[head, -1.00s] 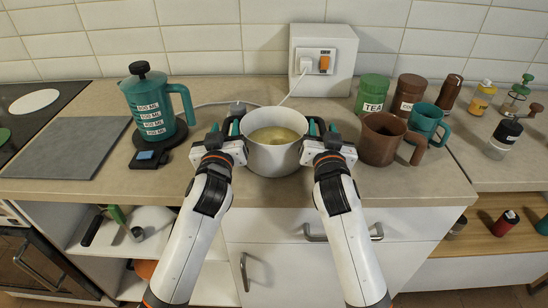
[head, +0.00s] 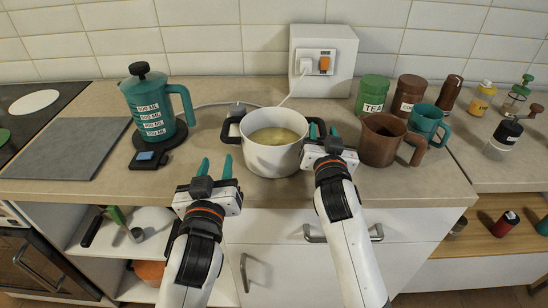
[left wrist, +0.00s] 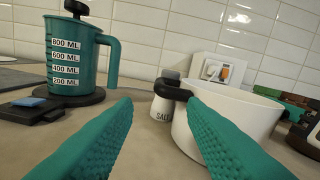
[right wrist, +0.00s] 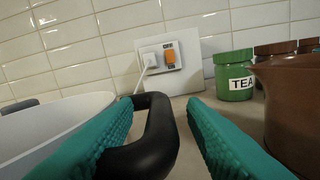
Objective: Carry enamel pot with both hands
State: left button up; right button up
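The white enamel pot (head: 272,158) stands on the counter with yellowish contents and a black handle on each side. My left gripper (head: 215,169) is open and empty, in front and to the left of the pot, apart from its left handle (head: 230,130). In the left wrist view that handle (left wrist: 171,90) shows beyond the spread green fingers. My right gripper (head: 325,133) is at the pot's right handle. In the right wrist view the black handle (right wrist: 160,135) lies between the open fingers, close to the left one, with a gap to the right one.
A teal kettle (head: 152,107) on a black base stands left of the pot. A brown pitcher (head: 381,140) stands close to my right gripper, with a teal mug (head: 426,121) and canisters beyond. A salt jar (left wrist: 162,103) stands behind the pot.

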jog(key=s, duration=1.1)
jog(key=shift+a, duration=0.1)
pick_arm(q)
jog(key=o, duration=1.4)
jog(key=shift+c, duration=0.2)
notch_tip(320, 180, up, 11)
jog(key=p, duration=1.1)
pick_arm(e)
notch_tip(320, 180, up, 11)
jog(key=shift+o, duration=0.2)
